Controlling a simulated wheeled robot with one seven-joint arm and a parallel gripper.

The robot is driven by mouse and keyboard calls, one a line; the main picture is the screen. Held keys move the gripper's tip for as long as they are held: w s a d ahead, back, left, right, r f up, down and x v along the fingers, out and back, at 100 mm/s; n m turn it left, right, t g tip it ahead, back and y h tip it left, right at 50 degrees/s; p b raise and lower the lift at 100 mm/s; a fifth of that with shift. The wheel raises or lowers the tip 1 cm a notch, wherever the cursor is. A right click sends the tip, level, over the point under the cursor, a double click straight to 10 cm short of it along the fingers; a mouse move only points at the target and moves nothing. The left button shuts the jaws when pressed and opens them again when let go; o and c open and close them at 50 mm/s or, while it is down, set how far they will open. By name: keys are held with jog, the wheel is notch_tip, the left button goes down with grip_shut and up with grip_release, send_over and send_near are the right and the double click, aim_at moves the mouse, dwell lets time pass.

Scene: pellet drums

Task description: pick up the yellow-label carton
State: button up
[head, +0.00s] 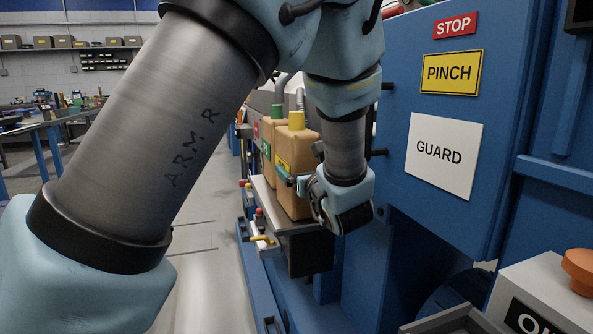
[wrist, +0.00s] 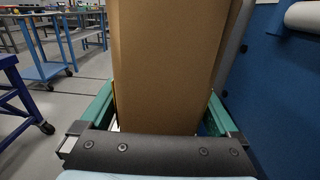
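The yellow-label carton (head: 295,154) is a tall brown box with a yellow cap on top. It stands upright on a ledge beside the blue machine in the head view. My gripper (head: 298,184) is low on it, with a green finger near the yellow label. In the wrist view the brown carton (wrist: 168,65) fills the middle, between the two green fingers of my gripper (wrist: 162,110). The fingers are set wide, one on each side, with a small gap showing at the lower left. The far fingertips are partly hidden by the carton.
A green-capped carton (head: 268,136) stands just behind the yellow-label one. The blue machine (head: 408,170) with its GUARD sign rises close on the right. Open floor (head: 205,230) lies to the left, with blue workbenches (head: 40,135) beyond.

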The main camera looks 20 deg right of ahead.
grip_shut()
dwell(0.6)
